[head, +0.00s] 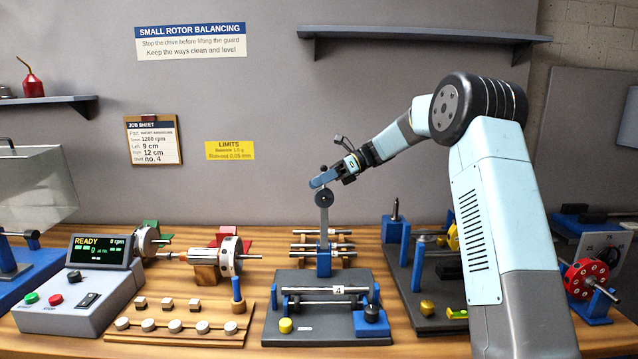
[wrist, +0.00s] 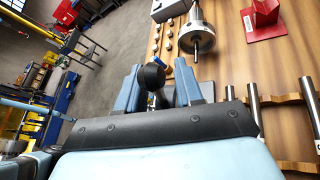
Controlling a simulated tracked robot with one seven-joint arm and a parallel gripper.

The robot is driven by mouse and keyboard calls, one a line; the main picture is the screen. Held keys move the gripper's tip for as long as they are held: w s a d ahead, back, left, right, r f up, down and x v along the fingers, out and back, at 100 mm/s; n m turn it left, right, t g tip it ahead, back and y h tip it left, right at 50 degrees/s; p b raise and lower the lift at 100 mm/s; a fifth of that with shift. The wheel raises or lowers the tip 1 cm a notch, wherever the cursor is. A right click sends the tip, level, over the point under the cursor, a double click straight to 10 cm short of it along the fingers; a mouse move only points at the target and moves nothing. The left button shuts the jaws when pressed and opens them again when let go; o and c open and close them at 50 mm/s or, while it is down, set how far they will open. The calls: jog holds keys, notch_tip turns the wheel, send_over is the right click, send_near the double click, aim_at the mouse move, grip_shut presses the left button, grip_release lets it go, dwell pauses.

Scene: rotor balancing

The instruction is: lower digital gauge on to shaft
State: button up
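A grey upright post (head: 324,230) on a blue foot (head: 323,264) carries a dark round part (head: 324,198) near its top. I cannot tell surely whether that is the digital gauge; no readout shows. A steel shaft (head: 308,290) lies level across the blue supports in front. My gripper (head: 321,181) is at the top of the post, well above the shaft. In the wrist view, a black ball knob (wrist: 152,76) sits between my two blue fingers, which stand apart; a gap shows on its right. Contact is hard to judge.
The READY console (head: 99,250) and a rotor (head: 229,255) stand left. Another fixture (head: 428,315) is close on the right. Spare bars (head: 302,232) lie behind.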

jog(key=shift+s+a+f, duration=0.1)
jog(key=shift+a, duration=0.15)
jog(key=shift+c, duration=0.3)
grip_shut()
